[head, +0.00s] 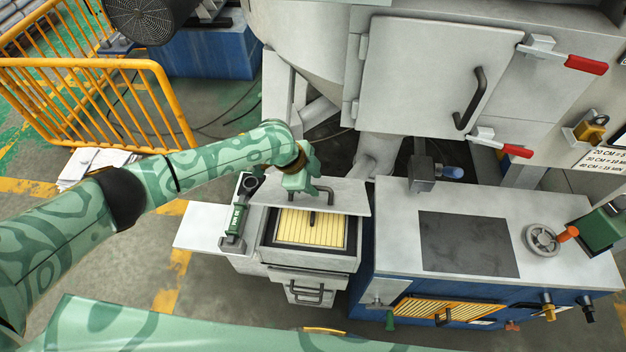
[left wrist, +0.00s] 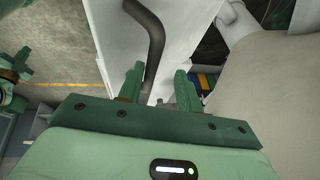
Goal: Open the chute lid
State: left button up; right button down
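The chute lid (head: 348,198) is a pale grey panel with a dark bent handle (head: 326,191). It is at the back edge of the chute box (head: 268,246); a yellow slatted surface (head: 300,229) shows in front of it. My left gripper (head: 311,190) is at the lid's handle. In the left wrist view the handle (left wrist: 153,40) runs down from the top to between the fingers (left wrist: 157,90). The fingers are apart, with a gap beside the handle on the right finger's side. My right gripper is out of the head view.
A side shelf (head: 202,227) with a green-handled tool (head: 238,219) adjoins the box on the left. A blue and grey cabinet (head: 375,250) stands close on the right. The large grey machine (head: 435,75) rises behind. A yellow railing (head: 95,65) is at the far left.

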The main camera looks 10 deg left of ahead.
pick_arm(q)
jog(key=shift+s+r, duration=0.15)
jog(key=shift+s, duration=0.1)
jog(key=shift+r, duration=0.1)
jog(key=shift+a+r, duration=0.1)
jog(key=shift+r, duration=0.2)
jog(key=p+v, duration=0.3)
jog(key=v, duration=1.2)
jog(key=shift+r, duration=0.2)
jog(key=shift+a, duration=0.1)
